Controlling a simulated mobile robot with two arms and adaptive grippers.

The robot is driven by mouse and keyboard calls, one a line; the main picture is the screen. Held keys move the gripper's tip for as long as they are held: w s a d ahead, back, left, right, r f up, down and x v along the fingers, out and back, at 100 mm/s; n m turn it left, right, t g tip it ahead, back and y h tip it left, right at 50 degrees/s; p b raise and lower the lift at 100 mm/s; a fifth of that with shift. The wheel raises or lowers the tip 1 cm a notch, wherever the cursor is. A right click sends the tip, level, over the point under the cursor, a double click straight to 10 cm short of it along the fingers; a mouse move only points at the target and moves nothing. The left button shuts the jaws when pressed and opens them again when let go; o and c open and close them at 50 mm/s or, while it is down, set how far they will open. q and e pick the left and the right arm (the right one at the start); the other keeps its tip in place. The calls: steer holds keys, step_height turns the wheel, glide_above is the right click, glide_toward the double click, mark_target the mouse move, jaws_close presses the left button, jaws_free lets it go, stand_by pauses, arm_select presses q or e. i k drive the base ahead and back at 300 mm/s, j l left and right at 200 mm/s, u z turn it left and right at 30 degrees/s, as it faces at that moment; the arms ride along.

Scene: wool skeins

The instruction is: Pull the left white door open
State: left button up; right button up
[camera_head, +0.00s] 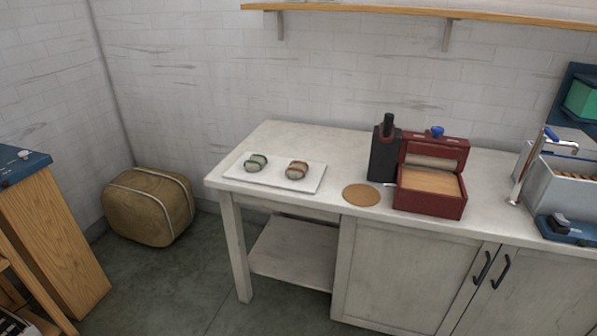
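The left white door (400,275) is on the front of the white cabinet, below the worktop. It looks shut. Its dark handle (483,267) stands upright near its right edge. The right white door (540,300) is beside it, with its own dark handle (501,272) close to the first one. This door also looks shut. Neither of my grippers shows in the head view.
The worktop (270,140) holds a white tray (232,172) with two skeins, a round brown mat (361,195), a dark red box (430,203), a black holder (383,155) and a sink (570,195). A brown bale (148,207) lies left. Floor (190,290) is clear between.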

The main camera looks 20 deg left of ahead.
mark_target(398, 280)
steer(key=z, duration=0.65)
steer(key=i+l+z, duration=0.15)
steer(key=z, duration=0.35)
steer(key=i+z, duration=0.5)
steer(key=k+l, duration=0.05)
steer(key=k, duration=0.05)
